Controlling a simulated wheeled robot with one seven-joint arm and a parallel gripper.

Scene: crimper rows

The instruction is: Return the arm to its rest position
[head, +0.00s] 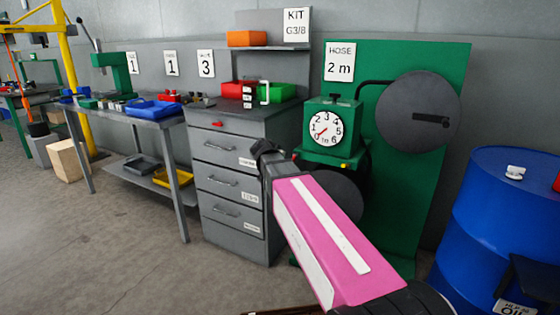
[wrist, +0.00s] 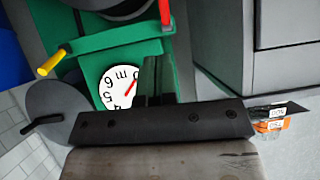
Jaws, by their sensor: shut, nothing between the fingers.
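My arm (head: 322,238) reaches up from the lower right of the head view, with a long pink link carrying a white stripe. Its dark far end (head: 266,152) is in front of the grey drawer cabinet, left of the green dial machine (head: 333,128). In the wrist view my gripper (wrist: 158,78) shows as two dark fingers close together, with nothing between them. Behind the fingers is the white dial (wrist: 118,86) of the green machine, seen turned. The fingertips are not clear in the head view.
A grey drawer cabinet (head: 228,190) stands left of the arm, with red and green bins on top. A workbench (head: 130,117) is further left. A green panel with a dark reel (head: 418,112) is behind, and a blue barrel (head: 495,215) stands right. Floor at left front is clear.

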